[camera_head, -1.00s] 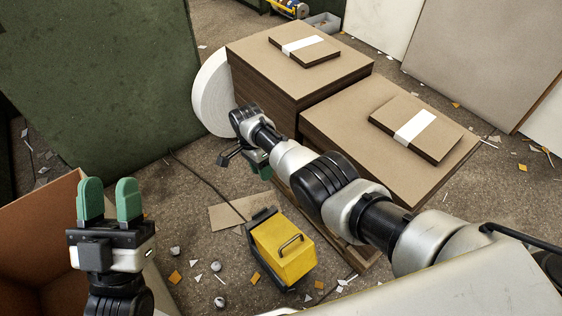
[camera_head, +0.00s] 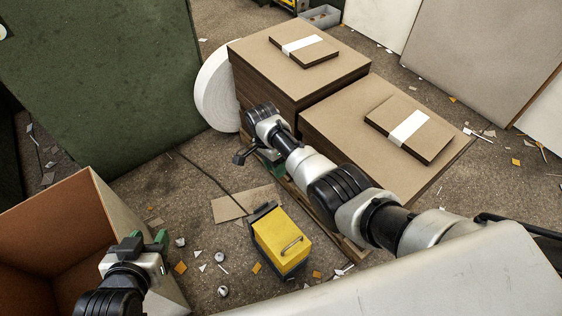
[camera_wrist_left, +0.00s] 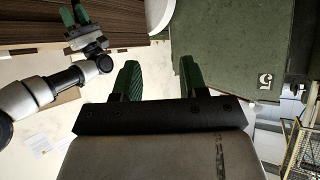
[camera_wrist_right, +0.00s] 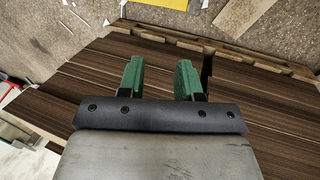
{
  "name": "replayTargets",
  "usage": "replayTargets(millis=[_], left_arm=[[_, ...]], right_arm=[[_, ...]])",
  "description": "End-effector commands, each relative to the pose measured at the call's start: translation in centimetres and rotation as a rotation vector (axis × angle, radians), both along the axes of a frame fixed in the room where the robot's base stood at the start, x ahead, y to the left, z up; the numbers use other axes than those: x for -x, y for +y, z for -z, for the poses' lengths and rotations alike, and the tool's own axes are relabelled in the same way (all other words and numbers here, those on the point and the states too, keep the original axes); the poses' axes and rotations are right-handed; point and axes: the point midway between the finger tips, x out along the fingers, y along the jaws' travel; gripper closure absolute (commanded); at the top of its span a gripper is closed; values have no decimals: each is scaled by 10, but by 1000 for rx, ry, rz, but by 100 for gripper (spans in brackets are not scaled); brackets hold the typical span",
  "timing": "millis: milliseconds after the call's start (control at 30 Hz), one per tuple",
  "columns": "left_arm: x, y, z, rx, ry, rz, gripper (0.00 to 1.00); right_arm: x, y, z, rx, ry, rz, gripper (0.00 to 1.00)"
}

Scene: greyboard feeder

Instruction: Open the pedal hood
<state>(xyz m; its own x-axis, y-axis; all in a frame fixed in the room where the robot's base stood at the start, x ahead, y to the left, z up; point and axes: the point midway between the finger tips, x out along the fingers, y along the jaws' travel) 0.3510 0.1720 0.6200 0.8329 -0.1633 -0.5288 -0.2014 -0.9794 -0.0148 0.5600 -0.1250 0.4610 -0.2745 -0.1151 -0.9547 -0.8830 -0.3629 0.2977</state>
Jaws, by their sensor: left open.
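The pedal hood is a yellow box (camera_head: 281,240) with a dark handle on top and a dark base, on the floor at the bottom middle of the head view. It looks closed. My left gripper (camera_head: 143,240) is left of it, apart from it, beside the cardboard box. Its green fingers are apart and empty in the left wrist view (camera_wrist_left: 157,78). My right gripper (camera_head: 268,158) is beyond the hood, beside the board stack, partly hidden by its own wrist. Its fingers are apart with nothing between them in the right wrist view (camera_wrist_right: 160,78).
An open cardboard box (camera_head: 112,212) stands at the lower left. Board stacks (camera_head: 325,115) stand behind the hood, with a white roll (camera_head: 215,92) beside them. A cardboard sheet (camera_head: 240,203) and a cable (camera_head: 212,178) lie on the floor, among scattered scraps.

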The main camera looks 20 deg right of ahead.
Motion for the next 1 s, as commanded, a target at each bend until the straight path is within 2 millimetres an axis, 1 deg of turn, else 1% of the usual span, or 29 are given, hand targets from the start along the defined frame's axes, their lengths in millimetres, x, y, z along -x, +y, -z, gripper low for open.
replayTargets(millis=[33, 200, 400, 567, 1000], left_arm=[[7, 3, 3, -14, 62, -5, 57], [30, 13, 20, -57, 253, -19, 57], [49, 19, 30, -86, 388, -29, 57], [55, 21, 33, -94, 424, -32, 57], [55, 21, 33, -94, 424, -32, 57]], right_arm=[[2, -2, -4, -1, 1, 0, 66], [7, -9, -8, 0, 1, 1, 66], [10, -13, -10, 0, 0, 1, 66], [10, -14, -11, 0, 0, 1, 66], [10, -14, -11, 1, 0, 0, 66]])
